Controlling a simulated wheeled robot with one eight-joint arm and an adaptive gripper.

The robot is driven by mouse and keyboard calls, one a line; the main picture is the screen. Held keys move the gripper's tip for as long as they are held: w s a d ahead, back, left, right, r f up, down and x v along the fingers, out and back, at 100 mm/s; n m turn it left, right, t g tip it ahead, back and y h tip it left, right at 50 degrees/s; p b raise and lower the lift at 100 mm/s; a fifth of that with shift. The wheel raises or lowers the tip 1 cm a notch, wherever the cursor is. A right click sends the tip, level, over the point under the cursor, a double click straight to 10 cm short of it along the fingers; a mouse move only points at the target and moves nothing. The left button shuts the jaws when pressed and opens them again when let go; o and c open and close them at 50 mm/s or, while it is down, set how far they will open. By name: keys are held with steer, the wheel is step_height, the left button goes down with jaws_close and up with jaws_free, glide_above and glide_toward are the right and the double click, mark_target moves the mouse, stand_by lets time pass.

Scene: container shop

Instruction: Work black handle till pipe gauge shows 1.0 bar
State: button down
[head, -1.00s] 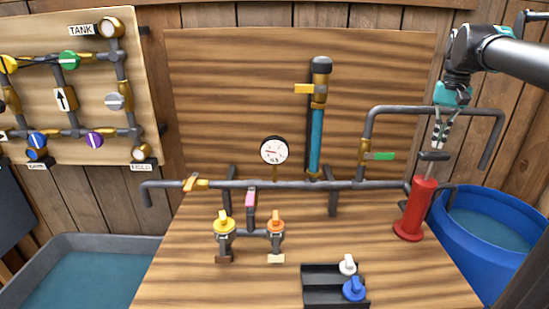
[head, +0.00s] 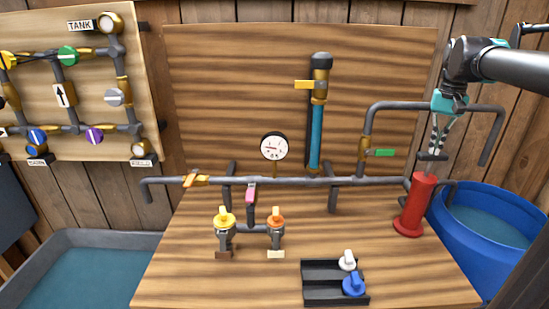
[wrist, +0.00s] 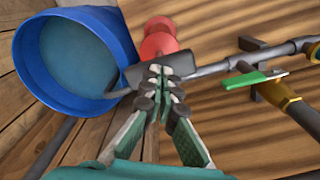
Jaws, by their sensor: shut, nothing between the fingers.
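The black handle (head: 432,157) is a short crossbar on the rod of a red hand pump (head: 415,205), which stands on the right of the bench. The rod shows a little above the pump body. My gripper (head: 434,150) is shut and empty, pointing down with its fingertips at the top of the handle. In the wrist view the closed fingertips (wrist: 160,72) overlap the handle (wrist: 182,65), with the red pump (wrist: 159,40) beyond. The round white pipe gauge (head: 274,147) has a red needle pointing left; its small digits are too blurred to read surely.
A blue water barrel (head: 490,225) stands right of the pump. Pipework with a green lever (head: 385,153), orange lever (head: 195,180) and yellow lever (head: 304,85) runs along the back. A black tray (head: 318,292) holds white and blue knobs at the front.

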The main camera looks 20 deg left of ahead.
steer(key=shift+f, duration=1.6)
steer(key=shift+r, duration=3.25)
